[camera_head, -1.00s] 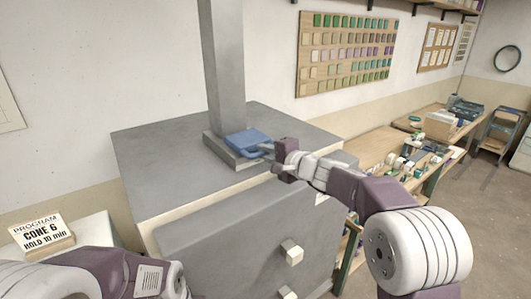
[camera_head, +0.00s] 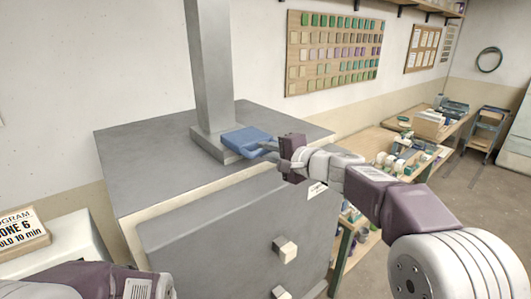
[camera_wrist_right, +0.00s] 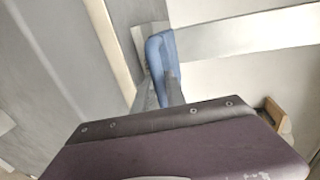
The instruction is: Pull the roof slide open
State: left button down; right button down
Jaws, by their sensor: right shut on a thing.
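The roof slide is a flat blue plate (camera_head: 245,141) at the foot of the grey flue (camera_head: 212,75), on top of the grey kiln (camera_head: 135,155). It juts out from the flue's base toward the right. My right gripper (camera_head: 268,151) is shut on the slide at its near right edge. The right wrist view shows the blue slide (camera_wrist_right: 160,55) just beyond the gripper; the fingertips' grip is partly hidden there. My left arm shows at the lower left in the head view, but its gripper is out of sight.
The kiln's front has two pale knobs (camera_head: 285,249). A program sign (camera_head: 22,238) stands at the left. A workbench (camera_head: 375,145) with small pots runs along the wall to the right. A sample board (camera_head: 335,53) hangs above. The kiln top around the slide is clear.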

jog(key=c, duration=1.4)
grip_release()
jog(key=shift+w+a+f, duration=0.1)
jog(key=shift+w+a, duration=0.05)
jog(key=shift+a, duration=0.05)
jog(key=shift+o, duration=0.2)
jog(key=shift+s+d, duration=0.15)
jog(key=shift+s, duration=0.05)
jog(key=b+v, duration=0.2)
jog(key=v, duration=0.6)
jog(key=shift+s+d+b, duration=0.2)
jog(key=shift+s+b, duration=0.1)
